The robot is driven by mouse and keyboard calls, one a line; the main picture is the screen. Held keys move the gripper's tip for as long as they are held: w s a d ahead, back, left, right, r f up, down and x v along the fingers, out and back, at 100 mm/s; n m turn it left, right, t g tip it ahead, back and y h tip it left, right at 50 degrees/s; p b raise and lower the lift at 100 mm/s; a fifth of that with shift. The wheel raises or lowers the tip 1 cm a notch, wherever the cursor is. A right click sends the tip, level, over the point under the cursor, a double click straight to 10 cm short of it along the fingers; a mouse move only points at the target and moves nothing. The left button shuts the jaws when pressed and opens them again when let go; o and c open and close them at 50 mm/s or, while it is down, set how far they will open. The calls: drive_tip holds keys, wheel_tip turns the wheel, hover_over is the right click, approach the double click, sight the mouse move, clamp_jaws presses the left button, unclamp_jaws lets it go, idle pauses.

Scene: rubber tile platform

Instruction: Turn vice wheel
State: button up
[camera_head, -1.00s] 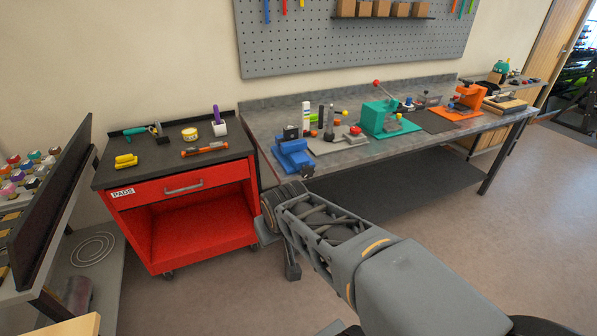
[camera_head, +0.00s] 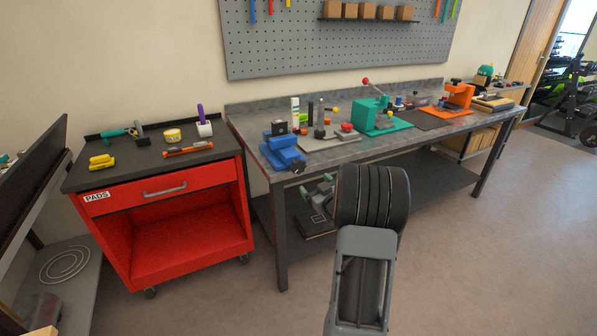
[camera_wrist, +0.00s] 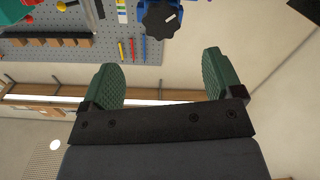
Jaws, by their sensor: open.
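A blue vice (camera_head: 283,152) stands on the near left end of the workbench. Its black wheel (camera_head: 298,165) faces the front edge; whether the wheel has turned cannot be told.
A red cart (camera_head: 165,205) stands left of the workbench (camera_head: 345,155). A teal press (camera_head: 368,112) and an orange device (camera_head: 460,95) stand further right on the bench. A pegboard (camera_head: 335,40) hangs behind. Open floor lies in front, at the right.

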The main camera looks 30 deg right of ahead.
sight(300, 169)
drive_tip(key=w, duration=0.4)
drive_tip(key=w+d, duration=0.1)
drive_tip(key=w, duration=0.7)
drive_tip(key=shift+w+d, duration=0.3)
drive_tip(key=shift+w, duration=0.05)
drive_tip(key=shift+c, duration=0.4)
drive_tip(key=c, duration=0.9)
drive_tip(key=shift+o, duration=0.2)
drive_tip(key=shift+p, duration=0.3)
